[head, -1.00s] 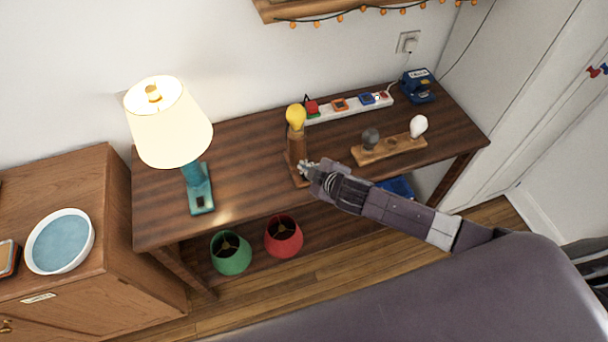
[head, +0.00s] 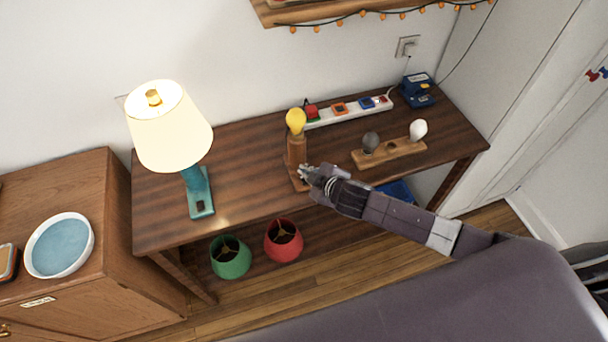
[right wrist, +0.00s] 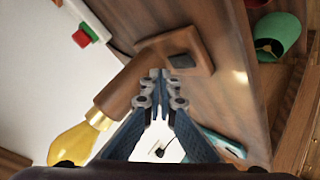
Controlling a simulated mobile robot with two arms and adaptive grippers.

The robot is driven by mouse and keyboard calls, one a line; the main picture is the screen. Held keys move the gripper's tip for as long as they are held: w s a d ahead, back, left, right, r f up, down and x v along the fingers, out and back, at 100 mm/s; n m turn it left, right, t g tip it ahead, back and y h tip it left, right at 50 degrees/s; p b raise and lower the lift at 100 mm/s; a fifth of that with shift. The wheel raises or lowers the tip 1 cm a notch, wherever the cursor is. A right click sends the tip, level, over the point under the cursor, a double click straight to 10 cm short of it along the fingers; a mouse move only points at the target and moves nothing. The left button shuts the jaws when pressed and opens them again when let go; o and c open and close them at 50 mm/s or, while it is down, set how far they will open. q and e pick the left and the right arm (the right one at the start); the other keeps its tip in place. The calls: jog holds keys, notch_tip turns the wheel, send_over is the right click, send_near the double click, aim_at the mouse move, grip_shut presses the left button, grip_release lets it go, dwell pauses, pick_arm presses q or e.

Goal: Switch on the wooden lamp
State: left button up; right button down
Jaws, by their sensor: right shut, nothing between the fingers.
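The wooden lamp (head: 297,152) stands upright near the front edge of the table, with a bare yellow bulb (head: 295,121) on its post and no shade. I see no clear glow from the bulb. In the right wrist view the wooden post (right wrist: 137,84) and its base with a dark switch (right wrist: 182,61) show. My right gripper (head: 305,172) is shut and empty, its tips close to the base. In the right wrist view the fingertips (right wrist: 160,75) are just short of the switch; I cannot tell if they touch. My left gripper is not in view.
A lit teal lamp (head: 198,190) stands at the left. A power strip (head: 350,111), a blue device (head: 417,89) and a wooden bulb holder (head: 392,151) are behind and right. The table between the lamps is clear.

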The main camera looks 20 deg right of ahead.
jog(key=shift+f, duration=0.1)
dwell(0.3)
jog(key=shift+f, duration=0.3)
jog(key=shift+w+f+b, duration=0.1)
jog(key=shift+f+b, duration=0.3)
jog(key=shift+f, duration=0.05)
dwell(0.5)
jog(key=shift+r, duration=0.1)
jog(key=shift+r+p, duration=0.75)
jog(key=shift+p, duration=0.2)
jog(key=r+p, duration=0.3)
jog(key=s+r+p, duration=0.1)
jog(key=r+p, duration=0.1)
jog(key=shift+r, duration=0.1)
dwell(0.4)
